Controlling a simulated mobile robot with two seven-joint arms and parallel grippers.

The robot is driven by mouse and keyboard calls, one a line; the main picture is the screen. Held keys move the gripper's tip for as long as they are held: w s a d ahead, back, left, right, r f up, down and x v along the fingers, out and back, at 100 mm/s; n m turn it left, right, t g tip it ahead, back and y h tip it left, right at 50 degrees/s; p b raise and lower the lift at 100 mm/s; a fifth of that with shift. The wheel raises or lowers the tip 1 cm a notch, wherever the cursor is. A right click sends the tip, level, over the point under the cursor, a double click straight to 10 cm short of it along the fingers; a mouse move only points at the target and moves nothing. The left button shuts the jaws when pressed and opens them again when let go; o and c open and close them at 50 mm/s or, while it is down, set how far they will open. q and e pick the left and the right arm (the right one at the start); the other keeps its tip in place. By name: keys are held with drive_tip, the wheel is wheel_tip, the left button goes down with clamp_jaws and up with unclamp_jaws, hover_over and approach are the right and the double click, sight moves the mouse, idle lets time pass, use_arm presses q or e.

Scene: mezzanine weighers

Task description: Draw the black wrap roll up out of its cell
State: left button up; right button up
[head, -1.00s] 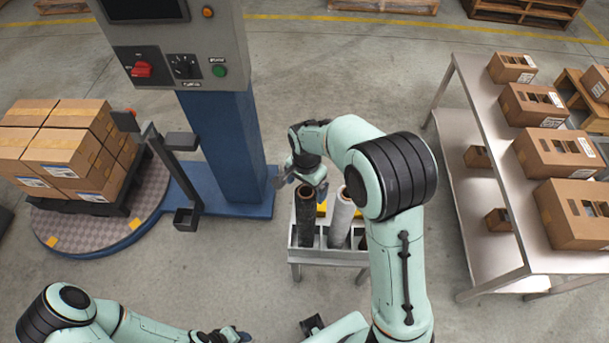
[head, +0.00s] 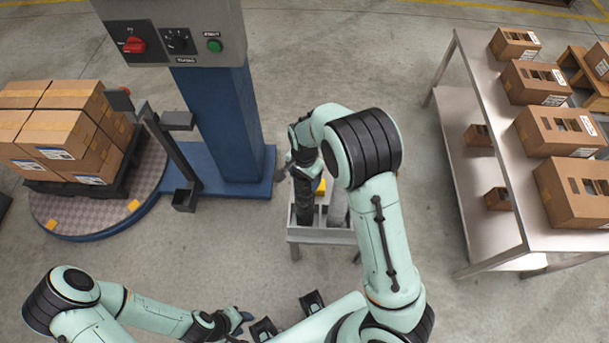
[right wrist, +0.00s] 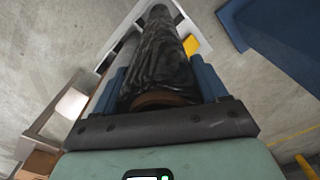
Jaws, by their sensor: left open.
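The black wrap roll (head: 304,203) stands in the left cell of a grey rack (head: 320,236). My right gripper (head: 304,160) is over its upper end, partly hidden by my arm. In the right wrist view the black roll (right wrist: 164,60) lies between the two blue fingers of my right gripper (right wrist: 162,80), its brown core end close to the palm. The fingers lie close along both sides; I cannot tell whether they press on it. My left gripper (head: 240,322) is open and empty, low in the head view, apart from the rack.
A grey roll (head: 338,210) stands in the rack beside the black one, partly behind my right arm. A yellow item (head: 320,187) is behind them. The blue weigher column (head: 222,125) stands to the left, a steel table (head: 480,130) with boxes to the right.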

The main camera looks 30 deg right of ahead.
clamp_jaws()
drive_tip(key=shift+w+r+p, duration=0.1)
drive_tip(key=shift+r+p, duration=1.65)
drive_tip(key=shift+r, duration=1.05)
drive_tip(key=shift+r+p, duration=0.75)
drive_tip(key=shift+r, duration=0.65)
drive_tip(key=shift+r+p, duration=0.5)
drive_tip(key=shift+r, duration=1.8)
use_arm(q)
drive_tip(key=w+r+t, duration=0.1)
drive_tip(key=w+r, duration=0.6)
drive_tip(key=shift+r, duration=0.3)
use_arm(e)
drive_tip(key=shift+r, duration=0.1)
